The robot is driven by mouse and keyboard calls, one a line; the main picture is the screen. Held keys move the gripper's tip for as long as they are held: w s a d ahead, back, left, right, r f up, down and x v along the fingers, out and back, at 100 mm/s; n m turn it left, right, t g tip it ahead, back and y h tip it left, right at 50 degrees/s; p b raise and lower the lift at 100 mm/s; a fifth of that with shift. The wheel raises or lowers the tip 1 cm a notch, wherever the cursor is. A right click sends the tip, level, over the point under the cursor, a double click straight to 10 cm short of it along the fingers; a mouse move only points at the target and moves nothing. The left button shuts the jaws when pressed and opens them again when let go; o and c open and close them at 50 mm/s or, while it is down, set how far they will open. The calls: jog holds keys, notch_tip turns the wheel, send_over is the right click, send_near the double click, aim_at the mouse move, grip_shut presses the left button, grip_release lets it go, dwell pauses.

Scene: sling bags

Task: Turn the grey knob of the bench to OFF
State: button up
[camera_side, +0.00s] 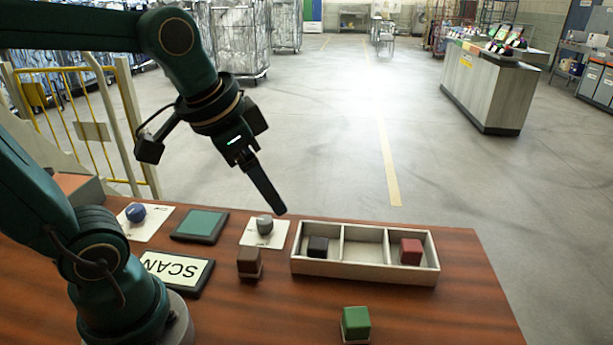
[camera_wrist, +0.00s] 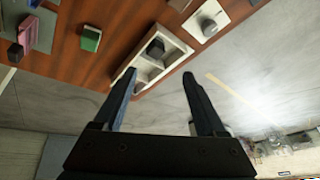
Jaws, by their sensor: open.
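The grey knob (camera_side: 264,224) is a small rounded knob on a white plate (camera_side: 250,240) on the bench, left of the divided tray. The plate's markings are too small to read, and I cannot tell which way the knob points. In the wrist view the grey knob (camera_wrist: 209,26) shows at the upper right, beyond the right finger. My gripper (camera_side: 279,211) is above the bench's far edge, tilted down, close to the knob in the side picture; contact does not show. In the wrist view my gripper (camera_wrist: 160,74) has its fingers wide apart with nothing between them.
A tray (camera_side: 365,275) holds a black block (camera_side: 318,247) and a red block (camera_side: 411,251); its middle compartment is empty. Around are a brown block (camera_side: 249,262), green block (camera_side: 356,323), SCAN pad (camera_side: 178,270), teal pad (camera_side: 200,225) and blue knob (camera_side: 136,212).

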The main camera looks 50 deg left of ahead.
jog(key=w+a+f+g, duration=0.3)
jog(key=w+a+f, duration=0.1)
jog(key=w+a, duration=0.25)
jog(key=n+g, duration=0.2)
send_over(265, 219)
jog(key=shift+h, duration=0.3)
notch_tip(265, 219, down, 8)
jog(key=shift+d+r, duration=0.15)
jog(key=shift+r, duration=0.1)
jog(key=shift+f, duration=2.6)
grip_shut()
